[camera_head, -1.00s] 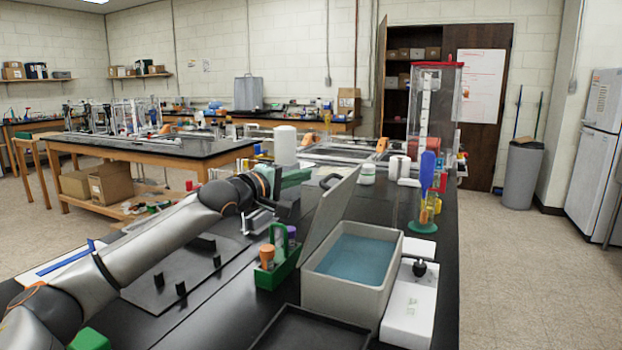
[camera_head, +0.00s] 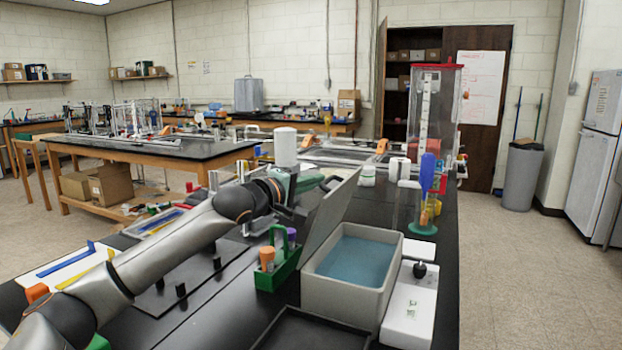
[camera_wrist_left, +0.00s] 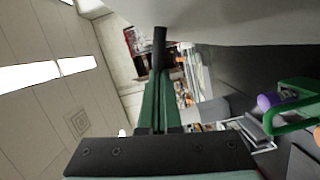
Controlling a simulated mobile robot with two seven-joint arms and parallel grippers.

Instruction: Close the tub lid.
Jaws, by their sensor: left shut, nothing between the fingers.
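The grey tub (camera_head: 345,298) stands on the black bench with a blue interior. Its lid (camera_head: 326,226) is raised, leaning up and to the right from the tub's left edge. My left gripper (camera_head: 331,183) is at the outer, left side of the lid near its top edge; its fingers are shut and empty. In the left wrist view the gripper (camera_wrist_left: 160,48) shows closed fingers just below a pale grey surface that looks like the lid (camera_wrist_left: 230,18). I cannot tell whether they touch it. My right gripper is not in view.
A green rack (camera_head: 278,272) with orange and purple items stands left of the tub. A white box-shaped device (camera_head: 408,305) is to its right. A dark tray (camera_head: 305,335) lies in front.

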